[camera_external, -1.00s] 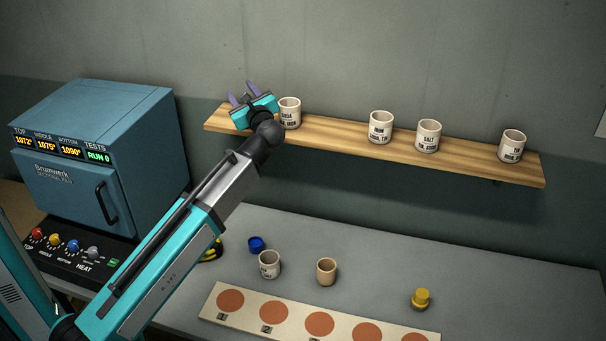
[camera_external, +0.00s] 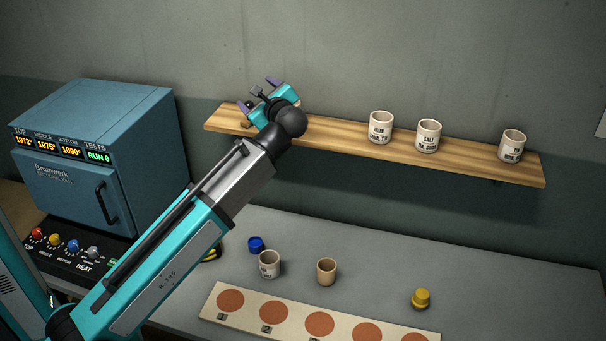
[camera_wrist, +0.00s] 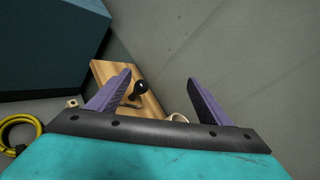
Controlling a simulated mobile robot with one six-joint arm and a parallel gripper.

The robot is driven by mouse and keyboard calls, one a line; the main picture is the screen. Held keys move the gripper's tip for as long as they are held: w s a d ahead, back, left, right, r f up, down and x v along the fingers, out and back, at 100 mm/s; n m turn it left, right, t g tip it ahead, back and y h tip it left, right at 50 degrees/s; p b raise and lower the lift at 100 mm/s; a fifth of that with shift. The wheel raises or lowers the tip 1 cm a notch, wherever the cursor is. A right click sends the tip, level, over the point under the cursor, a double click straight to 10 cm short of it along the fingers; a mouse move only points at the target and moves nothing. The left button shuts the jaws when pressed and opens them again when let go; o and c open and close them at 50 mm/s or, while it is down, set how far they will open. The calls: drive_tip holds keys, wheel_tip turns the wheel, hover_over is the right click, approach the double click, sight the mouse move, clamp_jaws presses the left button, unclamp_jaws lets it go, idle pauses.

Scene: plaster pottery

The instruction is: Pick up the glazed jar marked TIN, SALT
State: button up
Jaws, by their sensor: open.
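My gripper (camera_external: 258,93) is open and empty at the left end of the wooden shelf. In the wrist view its two purple fingers (camera_wrist: 160,80) stand wide apart. A pale jar rim (camera_wrist: 178,117) shows low between them, mostly hidden by the gripper body. On the shelf are three white jars with dark lettering: a left one (camera_external: 381,127), one whose label starts with SALT (camera_external: 428,135), and a right one (camera_external: 513,146). Another white lettered jar (camera_external: 269,264) stands on the table. The labels are too small to read fully, so I cannot tell which is marked TIN, SALT.
The shelf (camera_external: 330,141) runs along the wall. A black-headed object (camera_wrist: 140,90) shows over it. A blue kiln (camera_external: 95,150) stands left. The table holds a tan cup (camera_external: 327,271), a blue item (camera_external: 256,244), a yellow item (camera_external: 421,298) and a numbered board (camera_external: 293,325).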

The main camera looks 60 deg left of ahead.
drive_tip(key=d+n+h+p, duration=0.1)
drive_tip(key=d+h+p, duration=0.15)
drive_tip(key=d, duration=0.65)
drive_tip(key=t+h+b, duration=0.1)
drive_tip(key=h+b, duration=0.2)
drive_tip(key=h, duration=1.1)
hover_over(271, 252)
drive_tip(key=w+d, duration=0.1)
drive_tip(key=d, duration=0.1)
drive_tip(key=s+a+f+x, duration=0.1)
drive_tip(key=s+x, duration=0.2)
drive_tip(key=x, duration=1.5)
drive_tip(key=s+a+x, duration=0.1)
drive_tip(key=s+x, duration=0.3)
drive_tip(key=x, duration=1.4)
drive_tip(key=f+n+t+h, duration=0.1)
drive_tip(key=f+t+h, duration=0.1)
drive_tip(key=s+f+n+t+h+b, duration=0.1)
drive_tip(key=f+h, duration=0.1)
drive_tip(key=f, duration=0.1)
drive_tip(key=s+d+f+t+h+b, duration=0.1)
drive_tip(key=f+t+h, duration=0.1)
drive_tip(key=shift+s+d+f+n+t, duration=0.1)
drive_tip(key=shift+s+f+n+t, duration=0.1)
drive_tip(key=shift+n+t, duration=0.15)
drive_tip(key=t, duration=0.1)
drive_tip(key=a+n+t, duration=0.1)
drive_tip(key=s+a+n+t+h+b, duration=0.1)
drive_tip(key=shift+r, duration=0.3)
